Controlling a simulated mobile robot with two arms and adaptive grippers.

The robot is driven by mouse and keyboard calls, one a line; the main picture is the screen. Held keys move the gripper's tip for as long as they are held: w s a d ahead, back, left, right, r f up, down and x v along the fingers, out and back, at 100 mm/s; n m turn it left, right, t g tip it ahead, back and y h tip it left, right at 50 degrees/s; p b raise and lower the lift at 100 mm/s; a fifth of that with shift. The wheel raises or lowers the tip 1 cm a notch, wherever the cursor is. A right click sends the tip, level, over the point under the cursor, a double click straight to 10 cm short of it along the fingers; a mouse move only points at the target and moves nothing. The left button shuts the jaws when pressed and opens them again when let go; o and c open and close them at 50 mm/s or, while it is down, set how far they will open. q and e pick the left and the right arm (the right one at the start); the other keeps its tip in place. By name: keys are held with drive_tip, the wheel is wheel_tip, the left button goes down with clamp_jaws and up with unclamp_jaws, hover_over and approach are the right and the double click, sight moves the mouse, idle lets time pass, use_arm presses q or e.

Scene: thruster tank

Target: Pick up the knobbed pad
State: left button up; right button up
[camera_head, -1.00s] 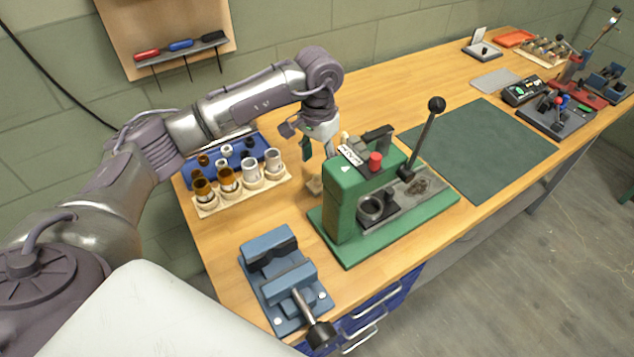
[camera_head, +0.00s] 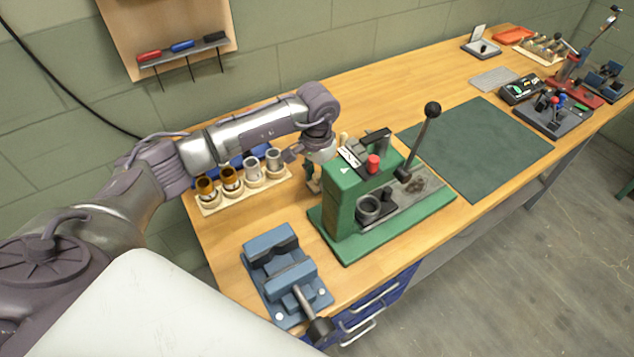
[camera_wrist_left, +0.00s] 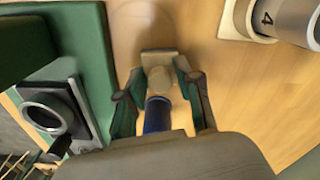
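In the left wrist view, a pale tan block with a rounded knob (camera_wrist_left: 160,72) stands on the bench between my left gripper's fingers; it looks like the knobbed pad. A dark blue cylinder (camera_wrist_left: 157,115) shows in line with it, nearer the camera; I cannot tell how the two join. My left gripper (camera_wrist_left: 160,78) is open, with its green-grey fingertips on either side of the knob and a small gap showing. In the head view my left gripper (camera_head: 313,178) is low beside the green press, partly hidden, and the pad is not clear there. My right gripper is not in view.
The green press (camera_head: 342,205) stands close beside the gripper. A wooden rack (camera_head: 245,192) with several numbered cups is on the other side. A blue vise (camera_head: 283,275) sits at the front. The dark green mat (camera_head: 480,150) is clear.

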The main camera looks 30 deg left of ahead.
sight(316, 176)
use_arm(q)
drive_tip(key=shift+s, duration=0.1)
clamp_jaws()
wheel_tip(316, 176, up, 10)
drive_tip(key=b, duration=0.2)
drive_tip(key=shift+b, duration=0.3)
drive_tip(key=shift+c, duration=0.9)
unclamp_jaws()
clamp_jaws()
drive_tip(key=shift+f, duration=0.1)
